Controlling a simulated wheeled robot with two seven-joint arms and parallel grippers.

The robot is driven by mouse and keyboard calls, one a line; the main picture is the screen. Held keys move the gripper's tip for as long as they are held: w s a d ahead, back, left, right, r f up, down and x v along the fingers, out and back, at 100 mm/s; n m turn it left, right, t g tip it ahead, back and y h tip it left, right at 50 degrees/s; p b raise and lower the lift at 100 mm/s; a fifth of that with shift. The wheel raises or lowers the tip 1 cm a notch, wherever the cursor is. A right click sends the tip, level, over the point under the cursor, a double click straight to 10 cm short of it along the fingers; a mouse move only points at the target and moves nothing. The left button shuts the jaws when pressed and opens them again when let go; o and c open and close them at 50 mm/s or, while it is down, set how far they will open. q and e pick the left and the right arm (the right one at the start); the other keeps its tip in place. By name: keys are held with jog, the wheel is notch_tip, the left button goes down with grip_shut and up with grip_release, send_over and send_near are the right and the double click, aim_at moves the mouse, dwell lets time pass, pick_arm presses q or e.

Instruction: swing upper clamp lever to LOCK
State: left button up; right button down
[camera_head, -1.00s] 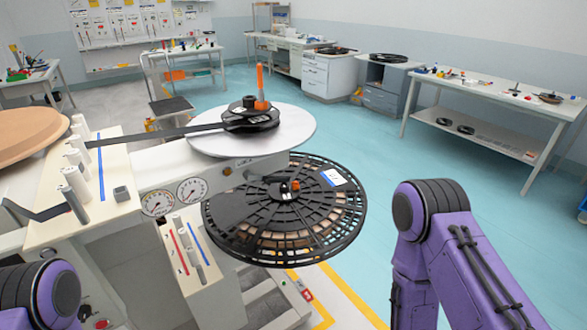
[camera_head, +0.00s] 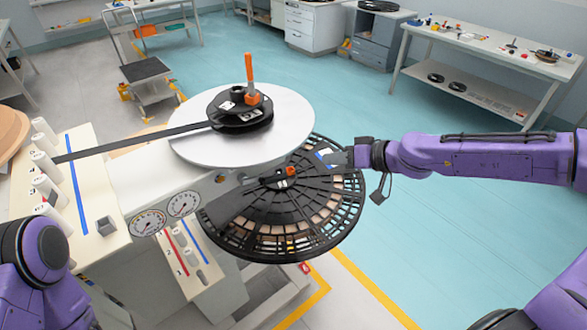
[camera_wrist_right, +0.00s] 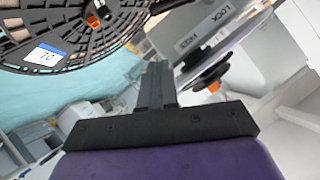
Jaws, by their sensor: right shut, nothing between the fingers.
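An orange upright handle (camera_head: 250,68) stands on the black hub of the upper reel (camera_head: 240,112), above the white round plate (camera_head: 290,130). An orange block lies at its foot. I cannot tell for sure which part is the clamp lever. In the right wrist view a plate marked LOCK and FREE (camera_wrist_right: 200,30) shows near an orange knob (camera_wrist_right: 211,76). My right gripper (camera_head: 333,158) is shut and empty, over the right part of the lower reel, right of and below the upper reel. Its fingers also show in the wrist view (camera_wrist_right: 153,80). My left gripper is out of view.
The lower black spoked reel (camera_head: 300,240) juts out below the white plate. A dark strip (camera_head: 130,142) runs left from the upper reel past white rollers (camera_head: 47,165). Gauges (camera_head: 148,222) sit on the machine's front. The floor (camera_head: 440,245) on the right is open.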

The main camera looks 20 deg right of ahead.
aim_at(274, 179)
jog(key=s+f+b+x, duration=0.1)
jog(key=x, duration=0.5)
jog(key=b+x, duration=0.2)
jog(key=x, duration=0.5)
jog(key=shift+s+a+f, duration=0.3)
jog(key=shift+s+f, duration=0.1)
jog(key=shift+s, duration=0.05)
